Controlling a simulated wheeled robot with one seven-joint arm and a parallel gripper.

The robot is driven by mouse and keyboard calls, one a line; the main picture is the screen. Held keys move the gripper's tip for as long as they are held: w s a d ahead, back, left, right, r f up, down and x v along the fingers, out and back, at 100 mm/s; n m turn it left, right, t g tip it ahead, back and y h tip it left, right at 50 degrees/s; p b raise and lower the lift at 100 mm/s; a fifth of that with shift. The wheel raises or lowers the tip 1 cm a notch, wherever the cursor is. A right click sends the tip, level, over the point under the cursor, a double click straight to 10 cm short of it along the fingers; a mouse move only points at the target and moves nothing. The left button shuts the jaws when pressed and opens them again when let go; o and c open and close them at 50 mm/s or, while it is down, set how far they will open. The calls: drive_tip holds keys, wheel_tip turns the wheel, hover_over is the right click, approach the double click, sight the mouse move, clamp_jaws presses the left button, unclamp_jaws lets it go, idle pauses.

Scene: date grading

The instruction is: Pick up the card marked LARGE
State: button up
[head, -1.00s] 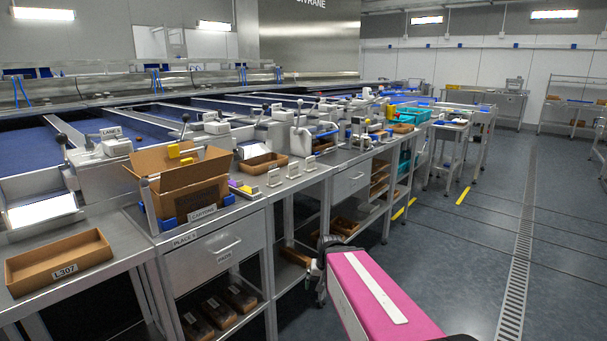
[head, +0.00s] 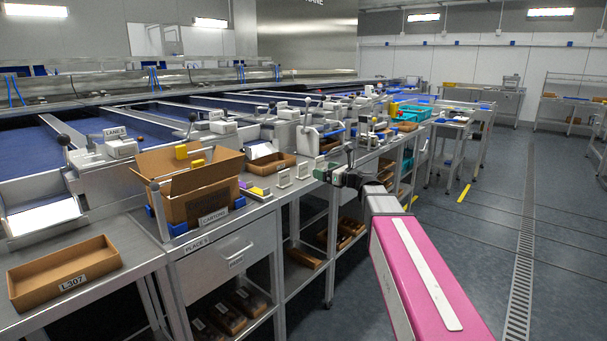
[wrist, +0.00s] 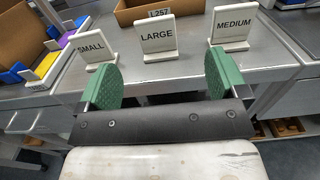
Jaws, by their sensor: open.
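The card marked LARGE (wrist: 157,32) stands upright in a pale holder on the bench, in the middle of the wrist view. The card marked SMALL (wrist: 91,45) stands to its left and the card marked MEDIUM (wrist: 234,22) to its right. In the head view the small cards (head: 284,179) stand near the bench front, with their lettering too small to read. My gripper (wrist: 160,82) is open and empty, its green pads apart. It is on the near side of the LARGE card, which shows between and beyond the pads, not touching them.
A cardboard tray labelled L257 (wrist: 158,13) sits just behind the cards. An open carton (head: 190,202) stands left on the bench, with purple and yellow pieces beside it. A tray labelled L307 (head: 63,272) is at the far left. Bare bench surface lies around the cards.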

sight(304, 165)
drive_tip(key=x, duration=0.4)
drive_tip(key=shift+w+a, duration=0.25)
drive_tip(key=shift+s+a+x, duration=0.1)
drive_tip(key=shift+s+x, duration=0.05)
drive_tip(key=shift+x, duration=1.35)
drive_tip(key=shift+s+a+x, duration=0.1)
drive_tip(key=shift+s+x, duration=0.05)
drive_tip(key=shift+x, duration=1.4)
drive_tip(key=c, duration=1)
